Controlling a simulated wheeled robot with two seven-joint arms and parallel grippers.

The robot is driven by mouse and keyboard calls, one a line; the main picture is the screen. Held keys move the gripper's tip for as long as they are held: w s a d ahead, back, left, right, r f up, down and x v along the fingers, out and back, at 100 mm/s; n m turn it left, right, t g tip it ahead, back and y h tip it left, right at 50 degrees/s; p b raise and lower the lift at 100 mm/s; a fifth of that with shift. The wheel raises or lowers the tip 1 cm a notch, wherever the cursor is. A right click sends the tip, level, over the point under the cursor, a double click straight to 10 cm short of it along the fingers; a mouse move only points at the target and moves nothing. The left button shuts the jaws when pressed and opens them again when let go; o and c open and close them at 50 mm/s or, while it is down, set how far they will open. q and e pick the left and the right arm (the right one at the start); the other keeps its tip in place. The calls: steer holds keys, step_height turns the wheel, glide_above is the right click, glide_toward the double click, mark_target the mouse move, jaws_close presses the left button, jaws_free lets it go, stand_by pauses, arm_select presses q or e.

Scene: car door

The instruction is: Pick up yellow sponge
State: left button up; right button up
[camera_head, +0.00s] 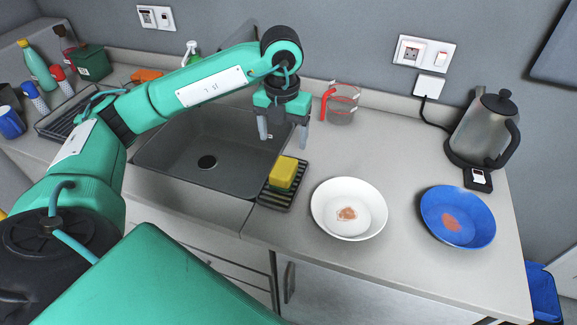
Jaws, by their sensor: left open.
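The yellow sponge (283,172) rests on a black ribbed rack (272,198) at the right edge of the sink. My left gripper (283,143) is open and empty, with its fingers pointing down. In the picture it is just above and behind the sponge, and apart from it. One finger shows over the sink side and the other over the counter side. My right gripper is not in view.
The grey sink (170,160) is left of the rack. A white plate (330,220) and a blue plate (480,240), both stained, lie to the right. A measuring cup (343,104) and a kettle (480,130) stand behind. Bottles (36,68) crowd the far left.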

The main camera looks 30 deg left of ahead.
mark_target(284, 166)
arm_select(q)
step_height(284, 166, down, 6)
steer(key=shift+s+r+p, duration=0.15)
steer(key=shift+r+p, duration=0.05)
steer(key=shift+p, duration=0.15)
steer(key=shift+f, duration=0.2)
steer(key=shift+s+d+f+p, duration=0.15)
steer(key=shift+f+p, duration=0.45)
steer(key=shift+f, duration=0.2)
step_height(284, 166, down, 3)
steer(key=shift+r+p, duration=0.2)
steer(key=shift+p, duration=0.15)
steer(key=shift+f, duration=0.5)
steer(key=c, duration=1)
steer(key=shift+c, duration=0.3)
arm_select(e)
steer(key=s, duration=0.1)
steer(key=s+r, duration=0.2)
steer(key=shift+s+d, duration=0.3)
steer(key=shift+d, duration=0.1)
